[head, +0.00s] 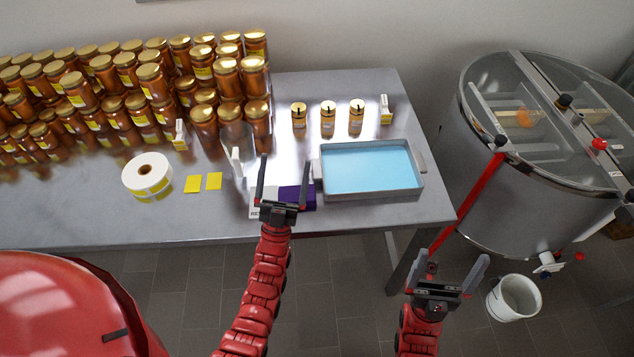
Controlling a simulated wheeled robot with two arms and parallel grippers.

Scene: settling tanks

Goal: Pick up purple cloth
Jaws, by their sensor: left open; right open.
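The purple cloth (290,194) lies on the metal table near its front edge, just left of the blue tray. My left gripper (284,172) is open above it. Its fingers point toward the back of the table and partly cover the cloth. I cannot tell whether the fingers touch it. My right gripper (453,262) is open and empty, in front of the table's right end and above the floor.
A tray with a blue inside (414,189) stands right of the cloth. A label roll (134,178), yellow cards (214,181) and many stacked honey jars (75,92) are to the left. Small jars (328,120) stand behind the tray. A steel tank (470,180) and white bucket (512,298) are at right.

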